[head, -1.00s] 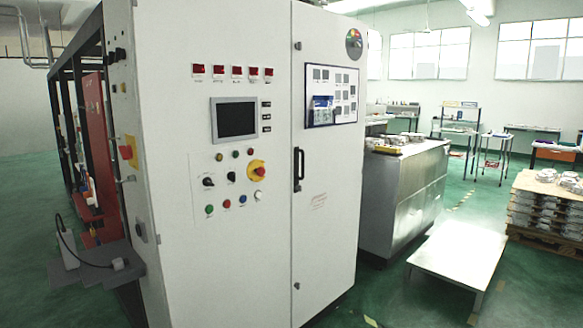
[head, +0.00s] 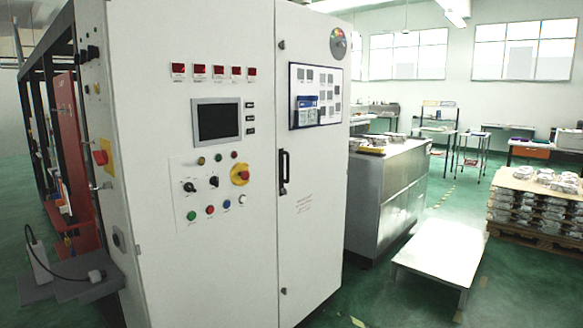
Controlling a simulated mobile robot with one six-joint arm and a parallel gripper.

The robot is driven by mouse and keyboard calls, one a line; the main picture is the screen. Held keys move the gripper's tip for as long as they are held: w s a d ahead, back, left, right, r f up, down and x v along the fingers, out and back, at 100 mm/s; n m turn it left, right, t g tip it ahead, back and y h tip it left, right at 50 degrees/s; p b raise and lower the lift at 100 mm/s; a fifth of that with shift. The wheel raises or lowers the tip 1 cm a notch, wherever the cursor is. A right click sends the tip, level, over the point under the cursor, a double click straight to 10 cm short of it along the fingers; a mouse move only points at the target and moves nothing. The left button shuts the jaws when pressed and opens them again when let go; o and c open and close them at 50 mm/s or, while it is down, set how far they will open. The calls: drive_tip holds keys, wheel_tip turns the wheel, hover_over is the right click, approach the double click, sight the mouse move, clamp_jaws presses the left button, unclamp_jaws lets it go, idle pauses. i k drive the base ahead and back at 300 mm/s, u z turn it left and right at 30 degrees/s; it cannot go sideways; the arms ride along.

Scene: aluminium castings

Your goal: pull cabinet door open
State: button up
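The tall white cabinet (head: 200,270) fills the left and middle of the head view. Its right-hand door (head: 312,220) looks shut, with a thin seam along its left edge. A black upright handle (head: 284,171) sits on the door close to that seam, at about mid height. The door also carries a framed board with papers (head: 316,95) and a round dial (head: 338,43) above it. My gripper and arm are not in view.
A low pale platform (head: 440,258) stands on the green floor to the right, beside a metal counter (head: 385,200). A pallet of stacked castings (head: 540,215) is at the far right. A grey step-like plate (head: 75,285) juts out at the lower left. Floor lies open between platform and pallet.

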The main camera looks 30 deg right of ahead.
sight(312, 160)
drive_tip(key=i, duration=0.85)
drive_tip(key=u, duration=0.05)
